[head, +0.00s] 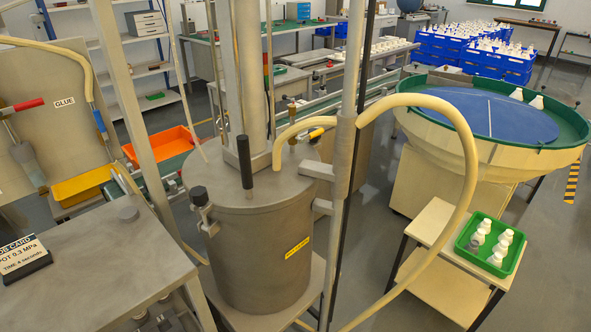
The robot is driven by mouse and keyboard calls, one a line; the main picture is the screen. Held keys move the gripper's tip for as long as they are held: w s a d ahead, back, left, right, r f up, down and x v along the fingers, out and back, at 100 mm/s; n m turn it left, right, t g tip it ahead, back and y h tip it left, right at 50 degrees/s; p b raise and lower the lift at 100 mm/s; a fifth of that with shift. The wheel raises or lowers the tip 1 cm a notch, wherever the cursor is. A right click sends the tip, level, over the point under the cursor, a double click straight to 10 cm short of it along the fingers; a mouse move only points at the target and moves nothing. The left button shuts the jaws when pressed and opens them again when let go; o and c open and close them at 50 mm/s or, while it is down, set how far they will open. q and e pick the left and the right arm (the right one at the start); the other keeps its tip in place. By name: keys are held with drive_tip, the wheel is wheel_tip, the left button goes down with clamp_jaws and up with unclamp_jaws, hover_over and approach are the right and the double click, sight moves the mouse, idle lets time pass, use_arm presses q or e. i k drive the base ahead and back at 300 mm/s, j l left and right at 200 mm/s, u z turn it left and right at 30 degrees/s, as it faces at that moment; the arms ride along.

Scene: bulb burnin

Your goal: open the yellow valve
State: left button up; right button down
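A small valve with a yellow handle (316,134) sits on top of the grey metal tank (262,250), at the base of a cream hose (450,110). Neither of my grippers shows in the head view.
A black upright lever (244,160) and metal posts (348,120) stand around the tank lid.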

sight(320, 131)
drive_tip(key=i+l, duration=0.2)
drive_tip(key=l, duration=0.15)
drive_tip(key=i+l+u, duration=0.1)
drive_tip(key=l, duration=0.25)
drive_tip(key=i+l, duration=0.25)
drive_tip(key=l, duration=0.15)
drive_tip(key=i+l+u, duration=0.1)
drive_tip(key=l, duration=0.25)
drive_tip(key=i+l+u, duration=0.1)
drive_tip(key=l, duration=0.3)
drive_tip(key=i+l, duration=0.25)
drive_tip(key=l, duration=0.15)
drive_tip(key=i+l+u, duration=0.1)
drive_tip(key=l, duration=0.25)
drive_tip(key=i, duration=0.05)
